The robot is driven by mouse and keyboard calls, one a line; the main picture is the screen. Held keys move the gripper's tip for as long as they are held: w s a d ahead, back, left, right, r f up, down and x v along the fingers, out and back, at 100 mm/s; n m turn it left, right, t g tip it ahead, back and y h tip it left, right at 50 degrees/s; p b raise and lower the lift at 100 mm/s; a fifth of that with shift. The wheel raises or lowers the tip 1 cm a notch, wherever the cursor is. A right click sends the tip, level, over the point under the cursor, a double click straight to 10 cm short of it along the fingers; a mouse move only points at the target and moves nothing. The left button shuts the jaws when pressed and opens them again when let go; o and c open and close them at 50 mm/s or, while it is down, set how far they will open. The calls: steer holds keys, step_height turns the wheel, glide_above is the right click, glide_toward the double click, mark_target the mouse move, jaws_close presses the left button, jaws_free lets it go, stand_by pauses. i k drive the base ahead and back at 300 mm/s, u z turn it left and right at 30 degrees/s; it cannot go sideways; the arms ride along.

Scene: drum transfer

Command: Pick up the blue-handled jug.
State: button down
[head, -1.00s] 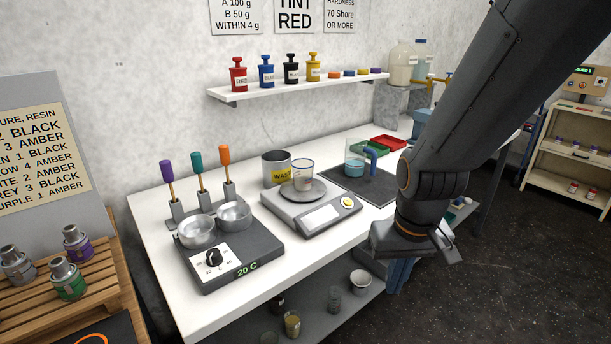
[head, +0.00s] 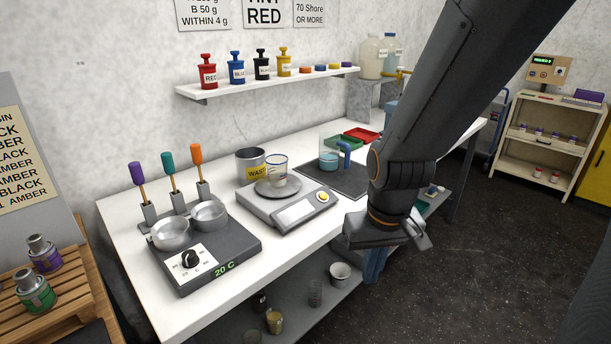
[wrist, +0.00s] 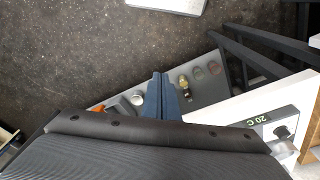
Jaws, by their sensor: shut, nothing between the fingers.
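The blue-handled jug (head: 328,160) stands upright on a dark mat (head: 350,183) toward the far end of the white bench. It is clear, holds teal liquid, and its blue handle (head: 346,152) faces right in the head view. My gripper (head: 374,270) hangs off the bench's front edge, nearer than the jug and to its right, pointing down. Its blue fingers are partly hidden by my wrist; in the wrist view the fingers (wrist: 162,88) are together with nothing between them. The jug does not show in the wrist view.
A scale (head: 288,210) with a beaker (head: 276,172) stands left of the mat, beside a waste can (head: 249,165). A hot plate (head: 208,258) is nearer. Red (head: 361,135) and green trays lie behind the jug. A lower shelf (head: 300,318) holds several cups. Floor is open to the right.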

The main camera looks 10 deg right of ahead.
mark_target(330, 143)
steer(key=z, duration=0.65)
steer(key=i, duration=1.25)
steer(key=u, duration=0.1)
